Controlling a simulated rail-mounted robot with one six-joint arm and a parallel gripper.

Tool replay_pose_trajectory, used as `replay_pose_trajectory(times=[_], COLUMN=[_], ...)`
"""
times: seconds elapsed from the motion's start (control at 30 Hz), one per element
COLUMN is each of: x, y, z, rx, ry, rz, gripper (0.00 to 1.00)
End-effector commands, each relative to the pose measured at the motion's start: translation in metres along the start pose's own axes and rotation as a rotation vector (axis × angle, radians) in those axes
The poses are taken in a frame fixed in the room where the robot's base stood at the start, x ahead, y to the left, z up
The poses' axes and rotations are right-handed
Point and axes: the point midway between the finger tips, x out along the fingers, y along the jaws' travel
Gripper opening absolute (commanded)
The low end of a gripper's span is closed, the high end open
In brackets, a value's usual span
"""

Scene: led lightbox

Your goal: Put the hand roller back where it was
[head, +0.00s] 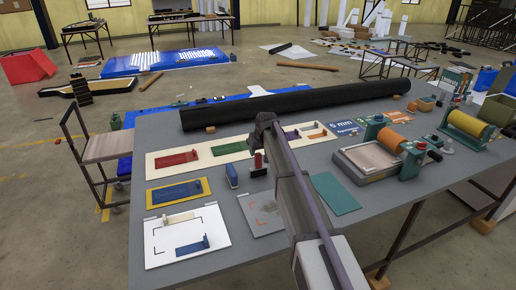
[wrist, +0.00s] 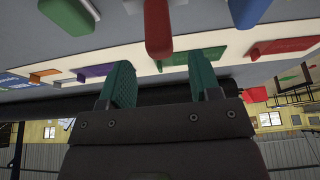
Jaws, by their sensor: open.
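My gripper (wrist: 160,75) is open, its two teal fingers spread with nothing between them. In the head view its end (head: 265,124) is over the table, its fingers not clear. A small upright thing with a red top (head: 258,160) stands just below; in the wrist view a red handle-like piece (wrist: 158,28) is beyond the fingertips, apart from them. A blue upright block (head: 231,176) stands to its left. A grey sheet with orange corner marks (head: 250,222) lies nearer, partly behind my arm. I cannot tell surely which piece is the hand roller.
A white board with black corner marks (head: 160,256) holds a blue and a cream piece. A long black roll (head: 300,104) lies along the table's back. A press with an orange roller (head: 392,140) stands right. A teal sheet (head: 336,195) lies flat. Grey tabletop is bare at front right.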

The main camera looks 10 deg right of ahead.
Motion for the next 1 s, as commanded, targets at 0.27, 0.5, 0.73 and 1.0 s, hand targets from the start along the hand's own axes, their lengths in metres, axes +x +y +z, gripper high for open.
replay_pose_trajectory(times=[0.27,0.5,0.73,1.0], x=[-0.064,-0.077,-0.158,-0.201], y=[0.0,-0.01,-0.059,-0.079], z=[-0.002,0.043,0.263,0.37], rx=[0.0,0.015,0.116,0.183], ry=[0.0,-0.036,-0.26,-0.395], rz=[0.0,-0.002,0.013,0.038], gripper=[0.57,0.57,0.57,0.57])
